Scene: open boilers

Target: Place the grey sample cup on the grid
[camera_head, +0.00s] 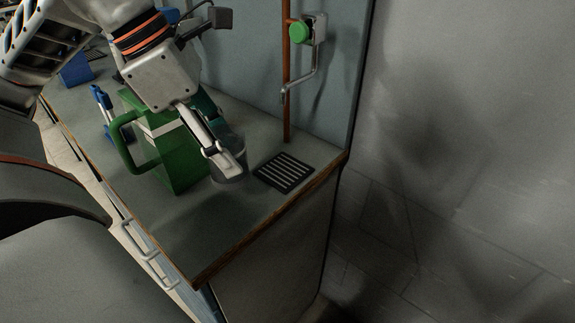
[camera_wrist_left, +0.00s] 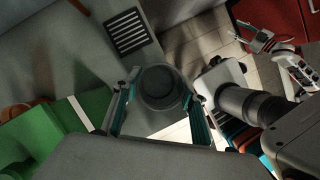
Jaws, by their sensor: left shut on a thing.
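The grey sample cup (camera_head: 236,154) is between the fingers of my left gripper (camera_head: 222,152), just to the left of the grid in the head view. In the left wrist view the cup (camera_wrist_left: 160,88) shows from above, with a finger of my left gripper (camera_wrist_left: 160,100) on each side of it. The gripper is shut on the cup. I cannot tell whether the cup's base touches the counter. The black slotted grid (camera_head: 284,173) lies flat near the counter's right corner; it also shows in the left wrist view (camera_wrist_left: 127,31), bare.
A green jug-like container (camera_head: 178,152) with a handle stands close beside my left gripper. A red-brown pipe with a green-knobbed tap (camera_head: 300,33) rises behind the grid. The counter (camera_head: 195,225) is clear in front, and its wooden edge lies close to the grid.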

